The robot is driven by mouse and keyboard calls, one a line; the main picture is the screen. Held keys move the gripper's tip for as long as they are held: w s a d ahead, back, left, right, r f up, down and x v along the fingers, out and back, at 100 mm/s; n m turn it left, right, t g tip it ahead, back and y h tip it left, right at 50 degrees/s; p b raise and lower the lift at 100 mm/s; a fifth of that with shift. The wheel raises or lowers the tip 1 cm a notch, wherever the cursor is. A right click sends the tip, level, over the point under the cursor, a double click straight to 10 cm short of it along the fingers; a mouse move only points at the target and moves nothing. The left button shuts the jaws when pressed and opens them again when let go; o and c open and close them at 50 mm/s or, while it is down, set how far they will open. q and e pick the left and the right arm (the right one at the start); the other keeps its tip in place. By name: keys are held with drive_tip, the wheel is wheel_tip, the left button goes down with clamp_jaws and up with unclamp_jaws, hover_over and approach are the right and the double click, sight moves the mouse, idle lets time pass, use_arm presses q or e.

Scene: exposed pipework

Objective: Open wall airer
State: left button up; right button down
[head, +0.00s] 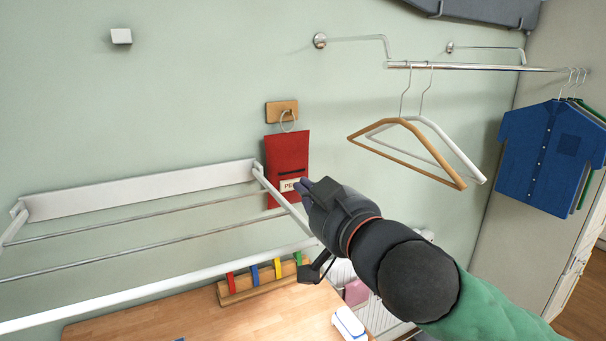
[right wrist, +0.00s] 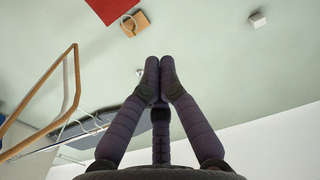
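The white wall airer (head: 140,190) is at the left of the head view. Its back rail is on the green wall, and its side arms and front bar (head: 150,290) stand out from the wall, with thin rods between. It looks folded out. The left end of the front bar is cut off by the frame. My right gripper (head: 299,185) is beside the airer's right side arm, overlapping the red bag in the picture. Whether it touches the airer I cannot tell. In the right wrist view the fingertips (right wrist: 160,65) meet with nothing visible between them. My left gripper is not in view.
A red bag (head: 287,153) hangs from a wooden hook (head: 282,111). Hangers (head: 420,150) and a blue shirt (head: 548,145) hang on a rail at right. Below is a wooden table (head: 200,322) with a strip of coloured pegs (head: 262,281).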

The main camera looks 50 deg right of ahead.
sight(312, 240)
use_arm(q)
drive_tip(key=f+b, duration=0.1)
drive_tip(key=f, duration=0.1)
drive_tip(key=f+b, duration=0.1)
drive_tip(key=b, duration=0.1)
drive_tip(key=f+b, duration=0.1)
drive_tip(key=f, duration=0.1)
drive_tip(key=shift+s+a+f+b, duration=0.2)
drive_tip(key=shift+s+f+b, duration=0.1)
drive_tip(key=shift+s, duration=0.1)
use_arm(e)
drive_tip(key=f, duration=0.2)
drive_tip(key=s+f, duration=0.1)
drive_tip(key=f, duration=0.5)
drive_tip(key=shift+s+a+f, duration=0.2)
drive_tip(key=shift+a+f, duration=0.05)
drive_tip(key=shift+a, duration=0.1)
